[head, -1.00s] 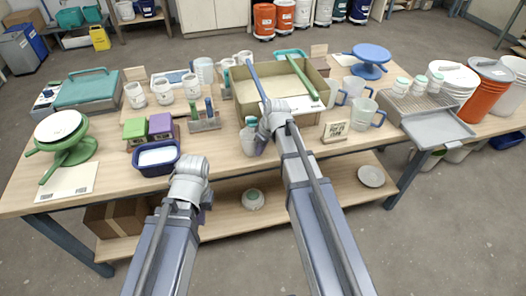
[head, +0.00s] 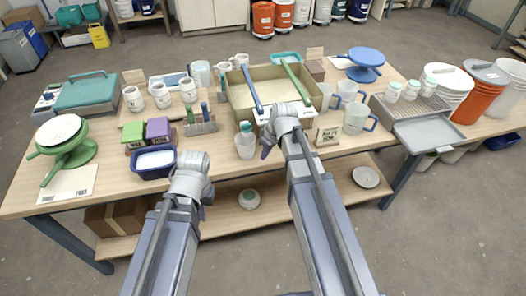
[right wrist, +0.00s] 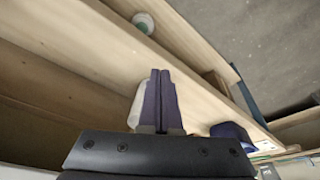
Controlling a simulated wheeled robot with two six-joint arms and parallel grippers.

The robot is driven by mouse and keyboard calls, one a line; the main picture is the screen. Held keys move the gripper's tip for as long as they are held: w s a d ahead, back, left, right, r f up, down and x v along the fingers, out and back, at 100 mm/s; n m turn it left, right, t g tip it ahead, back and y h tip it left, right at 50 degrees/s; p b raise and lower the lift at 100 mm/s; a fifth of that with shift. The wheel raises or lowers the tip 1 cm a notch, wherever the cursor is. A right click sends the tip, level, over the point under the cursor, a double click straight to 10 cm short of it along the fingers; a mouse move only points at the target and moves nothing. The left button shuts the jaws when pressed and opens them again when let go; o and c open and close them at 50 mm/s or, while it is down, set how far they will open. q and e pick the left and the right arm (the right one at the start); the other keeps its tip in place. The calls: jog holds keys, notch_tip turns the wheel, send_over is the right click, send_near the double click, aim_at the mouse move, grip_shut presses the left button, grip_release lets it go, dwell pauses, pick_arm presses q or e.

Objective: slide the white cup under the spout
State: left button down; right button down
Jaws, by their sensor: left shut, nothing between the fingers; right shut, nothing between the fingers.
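Several white cups with dark labels (head: 161,95) stand on a board at the back left of the table. Plain white mugs (head: 240,59) stand behind the box. A whitish vessel with a teal top (head: 245,147) stands near the front edge. I cannot tell which one is the white cup, and I cannot make out a spout. My right gripper (head: 267,152) is shut and empty, just right of the whitish vessel. In the right wrist view its fingers (right wrist: 161,95) are together, with a pale object (right wrist: 135,108) beside them. My left gripper (head: 206,209) is shut and empty, in front of the table.
A cardboard-coloured box (head: 240,108) with two long bars across it stands mid-table. A navy tub (head: 153,164) is at the front left, with a brush holder (head: 201,127) behind it. Clear mugs (head: 357,117) and a metal tray (head: 428,135) are on the right.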

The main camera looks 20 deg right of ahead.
jog(key=p+v, duration=0.4)
jog(key=v, duration=0.1)
jog(key=shift+s+r, duration=0.1)
jog(key=shift+r, duration=0.2)
jog(key=s+a+m+g+h, duration=0.3)
jog(key=s+a, duration=0.9)
jog(key=s, duration=0.3)
jog(key=shift+s+a+f, duration=0.35)
jog(key=shift+f, duration=0.05)
